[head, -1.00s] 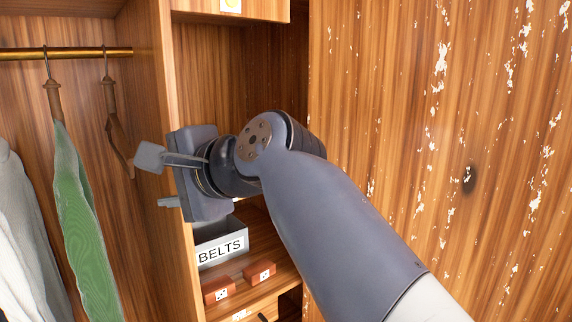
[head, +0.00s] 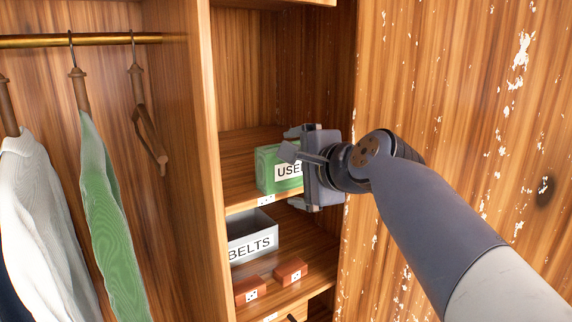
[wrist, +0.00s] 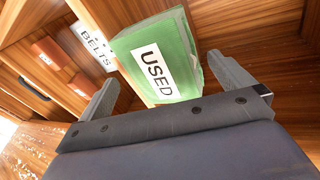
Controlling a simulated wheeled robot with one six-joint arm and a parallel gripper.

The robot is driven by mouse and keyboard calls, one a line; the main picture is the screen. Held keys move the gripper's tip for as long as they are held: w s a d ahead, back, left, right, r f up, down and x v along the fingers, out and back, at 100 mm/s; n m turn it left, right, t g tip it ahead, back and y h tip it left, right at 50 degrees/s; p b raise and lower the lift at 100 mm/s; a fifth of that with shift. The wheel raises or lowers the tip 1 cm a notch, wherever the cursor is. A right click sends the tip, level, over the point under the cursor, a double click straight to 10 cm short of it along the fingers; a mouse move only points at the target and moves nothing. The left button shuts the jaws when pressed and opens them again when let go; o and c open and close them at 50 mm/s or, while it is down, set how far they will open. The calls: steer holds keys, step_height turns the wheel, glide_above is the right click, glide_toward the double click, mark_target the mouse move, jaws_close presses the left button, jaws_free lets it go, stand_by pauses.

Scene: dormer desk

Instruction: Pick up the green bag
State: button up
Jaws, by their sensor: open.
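The green bag (head: 268,173) stands upright on a wooden shelf, a boxy shape with a white label reading "USED". My gripper (head: 296,155) is just right of it and hides its right part in the head view. In the wrist view the green bag (wrist: 190,52) lies ahead, between the directions of the two grey fingers. My gripper (wrist: 165,85) is open and empty there. The bag looks close to the right finger; I cannot tell whether they touch.
A grey box labelled BELTS (head: 252,243) sits on the shelf below, with two red-brown blocks (head: 290,272) lower down. A wooden divider (head: 185,130) separates the shelves from hanging clothes, including a green garment (head: 108,225). A worn wooden panel (head: 460,90) stands right.

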steer(key=shift+w+a+f, duration=0.2)
steer(key=shift+w+a, duration=0.2)
steer(key=shift+w, duration=0.15)
steer(key=shift+c, duration=0.3)
steer(key=c, duration=0.9)
